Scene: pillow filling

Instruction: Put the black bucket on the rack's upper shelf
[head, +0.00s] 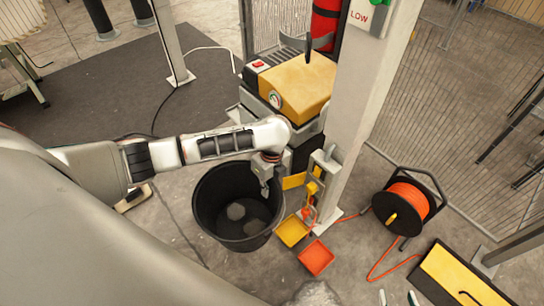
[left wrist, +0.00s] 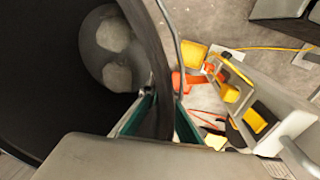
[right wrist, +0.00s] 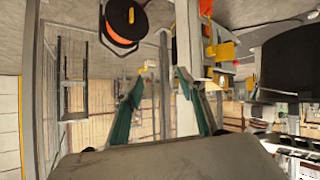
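My left gripper (head: 267,184) is at the bucket's rim, on the side toward the post. In the left wrist view its teal fingers (left wrist: 165,97) are on either side of the bucket wall, which fills the gap. I cannot tell whether the bucket touches the floor. My right gripper (right wrist: 159,83) is open and empty in its wrist view. I cannot identify the rack with certainty.
A grey post (head: 358,100) and a machine with a yellow top (head: 298,86) stand beside the bucket. Yellow (head: 292,230) and orange (head: 316,257) trays are close on its right. An orange cable reel (head: 403,208) stands further right. The dark mat (head: 90,90) is largely clear.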

